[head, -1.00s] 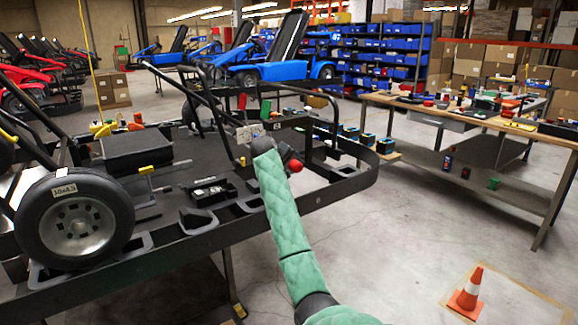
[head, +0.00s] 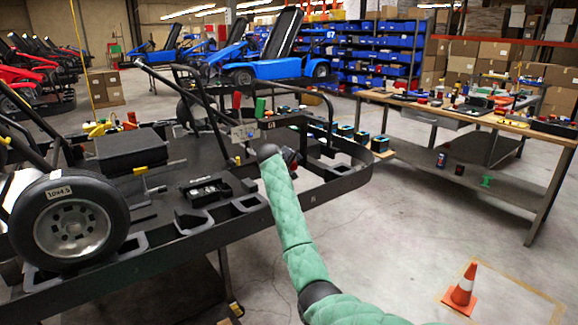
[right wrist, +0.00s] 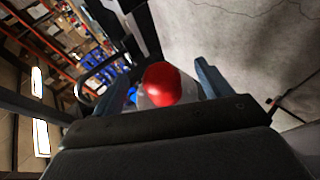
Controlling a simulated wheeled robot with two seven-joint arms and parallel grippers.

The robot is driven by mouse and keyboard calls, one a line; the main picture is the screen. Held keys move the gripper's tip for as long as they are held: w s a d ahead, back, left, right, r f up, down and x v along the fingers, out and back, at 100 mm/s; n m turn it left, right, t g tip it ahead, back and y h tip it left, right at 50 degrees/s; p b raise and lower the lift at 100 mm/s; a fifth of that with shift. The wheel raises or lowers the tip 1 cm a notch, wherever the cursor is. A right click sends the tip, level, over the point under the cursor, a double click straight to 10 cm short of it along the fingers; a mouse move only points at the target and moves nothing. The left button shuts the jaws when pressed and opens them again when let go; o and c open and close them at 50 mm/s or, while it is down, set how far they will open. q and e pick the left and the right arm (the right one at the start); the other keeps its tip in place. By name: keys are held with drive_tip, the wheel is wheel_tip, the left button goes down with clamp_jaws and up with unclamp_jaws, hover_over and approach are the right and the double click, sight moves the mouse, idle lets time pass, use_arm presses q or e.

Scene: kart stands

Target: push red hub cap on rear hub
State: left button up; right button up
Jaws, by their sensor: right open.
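The red hub cap (right wrist: 163,84) shows as a round red dome in the right wrist view, between the fingers of my right gripper (right wrist: 158,80). The fingers stand apart, with visible space beside the cap. A pale grey part (right wrist: 155,101) shows around the cap's lower edge; I cannot tell whether it is the rear hub or whether the cap is seated on it. In the head view my right gripper (head: 289,157) is at the near right side of the black kart frame (head: 345,183), mostly hidden behind my green-sleeved arm. My left gripper is out of view.
A wheel (head: 68,222) stands at the left of the frame. A workbench (head: 470,115) stands right, an orange cone (head: 463,290) on the floor. Floor between is clear.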

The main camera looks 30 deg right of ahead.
drive_tip(key=shift+d+f, duration=0.1)
drive_tip(key=shift+d, duration=0.05)
drive_tip(key=c, duration=0.9)
drive_tip(key=o, duration=0.4)
drive_tip(key=c, duration=0.6)
drive_tip(key=shift+o, duration=0.2)
drive_tip(key=shift+s+d+f+p, duration=0.1)
drive_tip(key=shift+s+d+p, duration=0.05)
drive_tip(key=shift+s+p, duration=1.3)
drive_tip(key=shift+s+d+p, duration=0.1)
drive_tip(key=shift+s+p, duration=1.1)
drive_tip(key=shift+s, duration=0.3)
